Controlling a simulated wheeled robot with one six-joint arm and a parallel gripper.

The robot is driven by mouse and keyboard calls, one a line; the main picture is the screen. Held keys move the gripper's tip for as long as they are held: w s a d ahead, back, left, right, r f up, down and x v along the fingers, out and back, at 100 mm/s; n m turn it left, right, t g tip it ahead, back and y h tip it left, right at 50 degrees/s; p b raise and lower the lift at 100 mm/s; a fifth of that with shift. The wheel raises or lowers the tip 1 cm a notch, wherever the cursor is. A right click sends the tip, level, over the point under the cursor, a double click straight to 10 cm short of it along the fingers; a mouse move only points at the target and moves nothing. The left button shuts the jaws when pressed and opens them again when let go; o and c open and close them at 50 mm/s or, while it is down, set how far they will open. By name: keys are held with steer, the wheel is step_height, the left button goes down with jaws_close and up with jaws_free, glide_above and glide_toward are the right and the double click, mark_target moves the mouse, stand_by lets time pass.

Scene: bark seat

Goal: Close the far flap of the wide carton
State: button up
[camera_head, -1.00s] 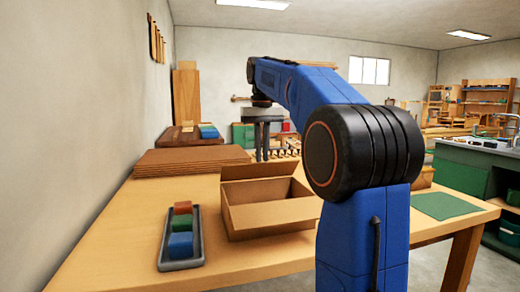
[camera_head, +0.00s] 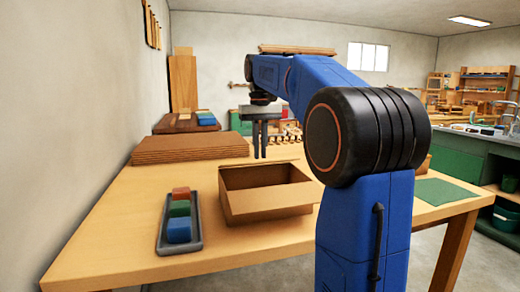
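The wide carton (camera_head: 268,211) is a brown cardboard box on the wooden table, with its top open and its inside in view. A panel at its far side (camera_head: 255,177) stands up behind the opening; I cannot tell clearly where the far wall ends and the far flap begins. My gripper (camera_head: 260,152) points down above the carton's far edge, with a thin gap between its two grey fingers. It holds nothing, and its tips look close to the far edge; contact cannot be told. My blue arm hides the space right of the carton.
A grey tray (camera_head: 163,240) with red, green and blue blocks stands left of the carton. Stacked brown sheets (camera_head: 190,150) lie behind it. A green mat (camera_head: 443,192) lies at the right of the table. Bare tabletop (camera_head: 110,225) is clear at left.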

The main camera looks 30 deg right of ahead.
steer(key=shift+f, duration=1.75)
step_height(320, 180, up, 10)
stand_by(0.6)
steer(key=shift+s, duration=0.1)
stand_by(0.4)
